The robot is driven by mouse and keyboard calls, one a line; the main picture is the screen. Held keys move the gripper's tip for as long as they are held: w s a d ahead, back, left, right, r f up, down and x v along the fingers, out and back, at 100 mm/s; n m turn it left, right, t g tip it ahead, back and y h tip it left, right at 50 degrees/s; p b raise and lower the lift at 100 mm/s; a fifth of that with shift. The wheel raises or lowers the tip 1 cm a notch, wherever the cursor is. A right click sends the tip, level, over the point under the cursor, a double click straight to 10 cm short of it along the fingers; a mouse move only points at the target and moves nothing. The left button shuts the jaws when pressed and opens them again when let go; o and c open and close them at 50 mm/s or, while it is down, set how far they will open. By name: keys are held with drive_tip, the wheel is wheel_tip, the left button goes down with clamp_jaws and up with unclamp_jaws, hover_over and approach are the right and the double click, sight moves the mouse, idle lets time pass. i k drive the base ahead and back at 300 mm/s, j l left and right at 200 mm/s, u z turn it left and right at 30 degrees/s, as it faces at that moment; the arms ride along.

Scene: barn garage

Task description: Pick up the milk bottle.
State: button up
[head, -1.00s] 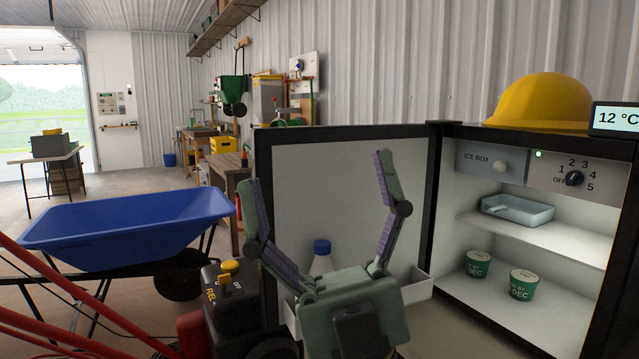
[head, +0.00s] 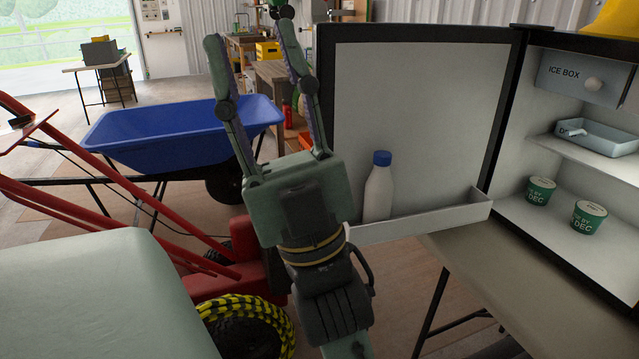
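The milk bottle (head: 378,190) is white with a blue cap. It stands upright in the white shelf bin (head: 440,216) on the inside of the open fridge door (head: 415,100). Its lower end is partly hidden by the bin's front wall. My gripper (head: 246,30) is open and empty, its two fingers pointing up in the picture. It is to the left of the bottle and apart from it, in front of the door's left edge.
The fridge interior (head: 540,205) holds two green-labelled tubs (head: 589,217) and a small tray (head: 597,138). A blue wheelbarrow (head: 180,135) stands behind at left. A red machine with a yellow-and-black tyre (head: 245,318) is low at left.

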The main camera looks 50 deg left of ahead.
sight(378, 190)
drive_tip(key=u, duration=1.15)
